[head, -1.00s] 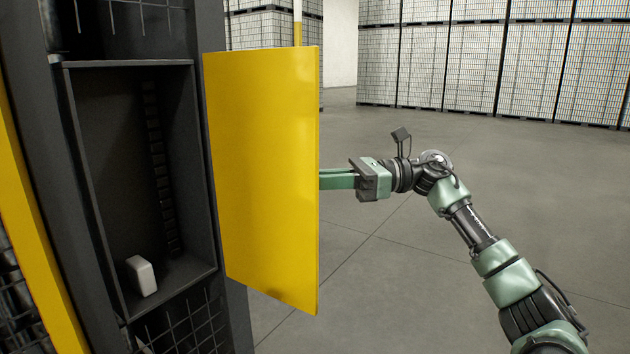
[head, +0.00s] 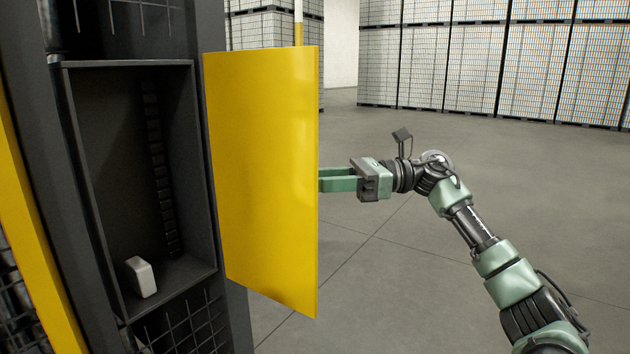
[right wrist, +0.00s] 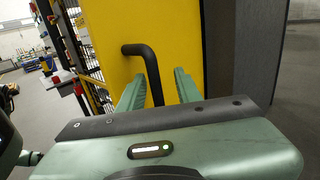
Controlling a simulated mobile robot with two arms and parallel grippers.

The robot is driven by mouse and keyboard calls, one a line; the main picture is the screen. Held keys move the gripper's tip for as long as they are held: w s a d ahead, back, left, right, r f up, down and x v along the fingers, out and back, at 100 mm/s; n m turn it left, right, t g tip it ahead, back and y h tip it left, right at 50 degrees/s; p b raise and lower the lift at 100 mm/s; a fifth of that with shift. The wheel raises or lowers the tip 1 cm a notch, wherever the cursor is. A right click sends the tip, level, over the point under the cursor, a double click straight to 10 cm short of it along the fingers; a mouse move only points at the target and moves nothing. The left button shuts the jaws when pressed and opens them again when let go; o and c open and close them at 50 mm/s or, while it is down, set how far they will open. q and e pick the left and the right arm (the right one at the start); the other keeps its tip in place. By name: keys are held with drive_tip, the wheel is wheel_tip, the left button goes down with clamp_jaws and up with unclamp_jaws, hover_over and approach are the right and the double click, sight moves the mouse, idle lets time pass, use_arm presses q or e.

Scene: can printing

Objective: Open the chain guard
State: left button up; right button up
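The yellow chain guard (head: 262,180) stands swung out from the dark housing, so the recess is uncovered. A black chain (head: 160,170) runs vertically inside the recess (head: 115,150). My right gripper (head: 324,180) is on the far side of the guard, its fingers apart and their tips hidden by the panel's edge. In the right wrist view, the guard (right wrist: 120,25) carries a bent black handle (right wrist: 150,65). The handle's upright part lies between the two spread green fingers of my right gripper (right wrist: 160,78). Contact cannot be told. My left gripper is not in view.
A small white block (head: 141,277) sits at the bottom of the recess. Tall stacks of cans (head: 480,60) stand along the back. The grey floor (head: 450,140) around my right arm is clear.

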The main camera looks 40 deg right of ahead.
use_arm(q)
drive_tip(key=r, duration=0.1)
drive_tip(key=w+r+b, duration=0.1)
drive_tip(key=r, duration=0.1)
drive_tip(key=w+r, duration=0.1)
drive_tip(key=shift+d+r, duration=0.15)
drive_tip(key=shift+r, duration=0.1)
use_arm(e)
drive_tip(key=v, duration=0.7)
drive_tip(key=shift+s+d, duration=0.2)
drive_tip(key=shift+d, duration=0.15)
